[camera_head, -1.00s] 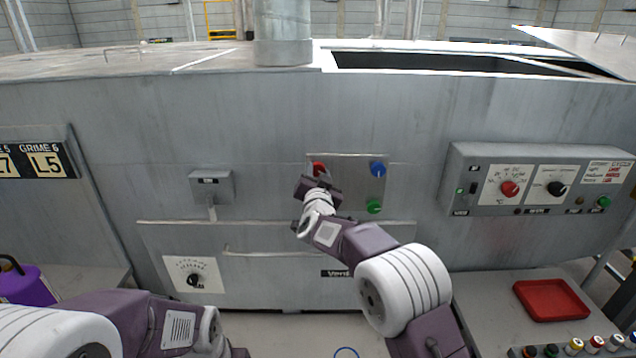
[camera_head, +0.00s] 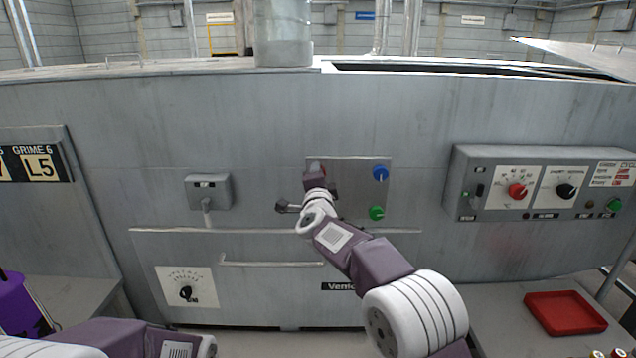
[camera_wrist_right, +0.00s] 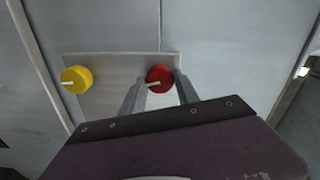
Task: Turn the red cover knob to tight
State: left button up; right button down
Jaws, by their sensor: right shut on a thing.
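The red cover knob (camera_wrist_right: 160,77) sits on a metal plate on the grey machine front. In the right wrist view it lies between the two fingertips of my right gripper (camera_wrist_right: 159,88), which is shut on it. Its white pointer points left and slightly down. In the head view the red knob (camera_head: 317,166) is mostly hidden behind my right gripper (camera_head: 315,178). Tight and loose markings are not readable. My left arm shows at the lower left of the head view, but its gripper is out of frame.
A blue knob (camera_head: 380,173) and a green knob (camera_head: 377,213) sit on the same plate. A yellow knob (camera_wrist_right: 76,80) shows in the wrist view. A drawer handle (camera_head: 270,264) lies below. A control box (camera_head: 545,183) and a red tray (camera_head: 565,312) are at right.

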jog(key=shift+f+m, duration=0.1)
jog(key=shift+m, duration=0.5)
jog(key=shift+m+b, duration=0.3)
jog(key=shift+b, duration=0.05)
jog(key=c, duration=0.9)
grip_release()
jog(key=s+b, duration=0.3)
jog(key=s, duration=0.6)
